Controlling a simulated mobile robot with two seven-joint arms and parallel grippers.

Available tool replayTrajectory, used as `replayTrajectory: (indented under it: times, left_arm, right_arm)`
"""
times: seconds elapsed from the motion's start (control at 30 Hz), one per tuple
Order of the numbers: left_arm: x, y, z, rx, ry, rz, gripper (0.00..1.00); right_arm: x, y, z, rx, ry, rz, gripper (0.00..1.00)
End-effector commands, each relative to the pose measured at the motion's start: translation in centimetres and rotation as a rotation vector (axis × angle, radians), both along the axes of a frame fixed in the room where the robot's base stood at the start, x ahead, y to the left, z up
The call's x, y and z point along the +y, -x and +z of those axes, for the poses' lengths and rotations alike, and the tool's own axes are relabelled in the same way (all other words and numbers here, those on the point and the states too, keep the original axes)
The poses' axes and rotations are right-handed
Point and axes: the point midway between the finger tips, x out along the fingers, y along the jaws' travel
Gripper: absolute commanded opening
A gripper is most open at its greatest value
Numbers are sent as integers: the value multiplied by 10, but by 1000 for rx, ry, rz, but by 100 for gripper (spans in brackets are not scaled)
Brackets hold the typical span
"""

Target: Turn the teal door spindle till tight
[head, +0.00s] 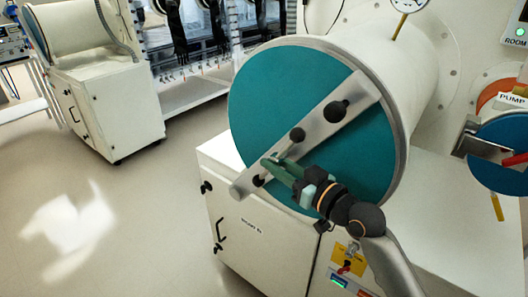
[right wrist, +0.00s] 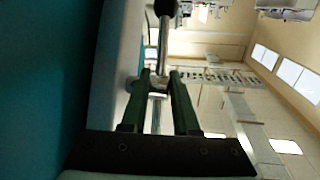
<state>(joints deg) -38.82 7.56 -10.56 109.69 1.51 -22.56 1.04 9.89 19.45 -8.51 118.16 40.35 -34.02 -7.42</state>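The round teal door (head: 280,85) closes the end of a white cylinder, with a silver bar (head: 318,125) slanting across it. The fingers partly hide the spindle's hub. My left gripper is out of view.
A white cabinet (head: 255,250) with black handles stands under the cylinder. A second blue round door (head: 505,140) with a red handle is at the right, under a PUMP label. A gauge (head: 408,4) sits on top. The floor (head: 130,215) at left is clear.

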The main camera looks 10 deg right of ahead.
Motion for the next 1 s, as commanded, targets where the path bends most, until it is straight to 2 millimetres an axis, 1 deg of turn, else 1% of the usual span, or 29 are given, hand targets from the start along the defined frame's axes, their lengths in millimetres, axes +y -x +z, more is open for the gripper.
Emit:
replayTrajectory:
  times: [0.03,0.1,0.23,0.4,0.67,0.9,0.93,1.0]
  left_arm:
    - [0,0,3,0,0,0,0]
    - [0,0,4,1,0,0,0]
    - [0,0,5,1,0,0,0]
    - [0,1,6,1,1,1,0]
    - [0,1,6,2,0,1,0]
    - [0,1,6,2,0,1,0]
    - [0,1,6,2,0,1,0]
    - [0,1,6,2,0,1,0]
  right_arm:
    - [4,-9,2,-1,-3,-1,28]
    - [10,-18,2,-1,-2,0,28]
    - [15,-30,0,0,0,-2,28]
    - [19,-36,-1,1,1,-2,28]
    - [19,-36,-1,0,1,-1,28]
    - [19,-36,-1,1,1,-2,2]
    - [19,-36,-1,1,1,-2,0]
    - [19,-36,-1,1,1,-2,0]
